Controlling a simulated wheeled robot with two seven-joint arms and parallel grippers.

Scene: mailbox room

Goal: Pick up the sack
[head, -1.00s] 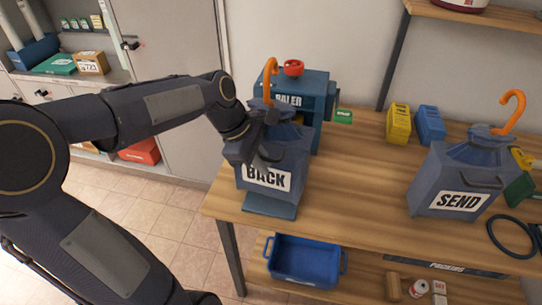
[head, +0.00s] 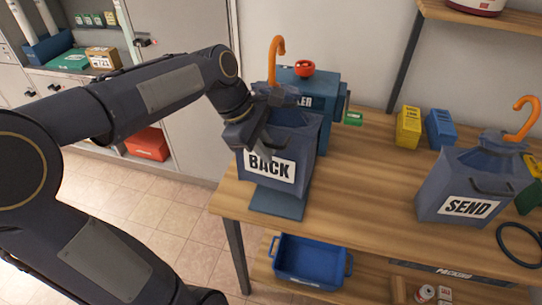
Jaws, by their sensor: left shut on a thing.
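A dark blue-grey sack labelled BACK (head: 296,160) with an orange hook (head: 277,58) at its top is in the head view, over a flat blue plate (head: 277,204) in front of the baler. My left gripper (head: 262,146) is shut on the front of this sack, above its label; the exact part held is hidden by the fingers. The sack's bottom looks raised a little off the plate. A second similar sack labelled SEND (head: 440,190) stands upright on the table at the right, with its own orange hook (head: 522,118). My right gripper is not in view.
The blue baler (head: 328,125) with a red knob stands close behind the BACK sack. Yellow (head: 408,127) and blue (head: 440,129) boxes stand at the wall. The wooden table (head: 365,190) is clear between the sacks. A blue bin (head: 310,265) sits on the lower shelf.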

